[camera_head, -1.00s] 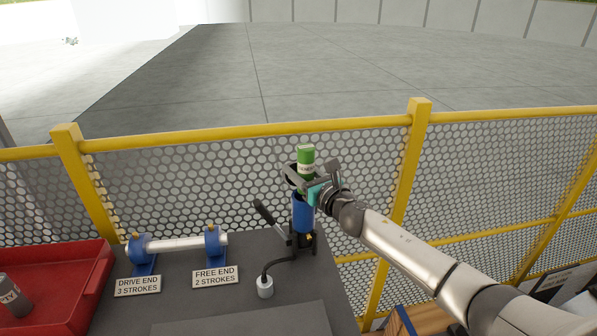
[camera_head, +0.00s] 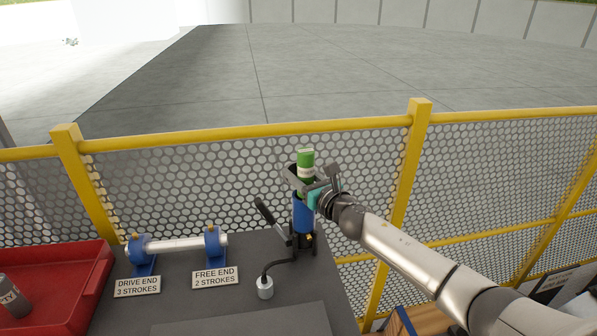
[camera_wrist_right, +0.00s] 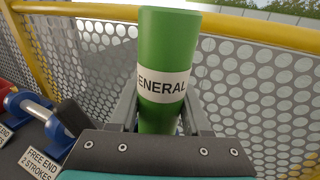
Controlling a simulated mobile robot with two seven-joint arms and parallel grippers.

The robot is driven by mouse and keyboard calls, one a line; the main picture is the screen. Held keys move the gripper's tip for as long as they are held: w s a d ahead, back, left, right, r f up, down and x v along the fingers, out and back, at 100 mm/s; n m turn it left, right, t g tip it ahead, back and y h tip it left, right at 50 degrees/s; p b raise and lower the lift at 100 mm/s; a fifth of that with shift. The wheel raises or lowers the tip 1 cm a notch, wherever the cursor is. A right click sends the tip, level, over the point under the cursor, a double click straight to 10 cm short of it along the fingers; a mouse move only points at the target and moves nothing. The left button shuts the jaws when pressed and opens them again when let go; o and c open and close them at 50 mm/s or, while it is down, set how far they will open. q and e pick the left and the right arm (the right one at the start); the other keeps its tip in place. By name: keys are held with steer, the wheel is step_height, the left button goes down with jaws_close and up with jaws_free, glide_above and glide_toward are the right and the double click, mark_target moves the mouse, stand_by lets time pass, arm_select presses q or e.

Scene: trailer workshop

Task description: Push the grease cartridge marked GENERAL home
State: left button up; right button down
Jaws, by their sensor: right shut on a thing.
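The green grease cartridge (camera_head: 306,160) with a white band stands upright above the blue barrel (camera_head: 303,213) of the grease gun. In the right wrist view the cartridge (camera_wrist_right: 165,50) fills the middle, and its band reads "ENERAL" with the first letter hidden. My right gripper (camera_head: 304,178) is shut on the cartridge, with a finger on either side of it. The cartridge's lower end is hidden by the gripper, so I cannot tell how far it sits in the barrel. My left gripper is not in view.
The gun's lever (camera_head: 273,221) leans left, and its hose ends in a small white fitting (camera_head: 265,287) on the bench. A blue-mounted shaft (camera_head: 175,245) has two label plates before it. A red tray (camera_head: 60,283) holds a grey cartridge (camera_head: 13,297). Yellow-railed mesh stands behind.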

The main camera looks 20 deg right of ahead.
steer(key=shift+r, duration=0.15)
stand_by(0.5)
steer(key=shift+a+n+y+b, duration=0.2)
steer(key=shift+n+y+b, duration=0.2)
steer(key=shift+y+b, duration=0.45)
steer(key=shift+a, duration=0.15)
steer(key=shift+f+b, duration=1.95)
stand_by(0.6)
steer(key=shift+c, duration=1.4)
jaws_free()
steer(key=shift+s+f, duration=0.1)
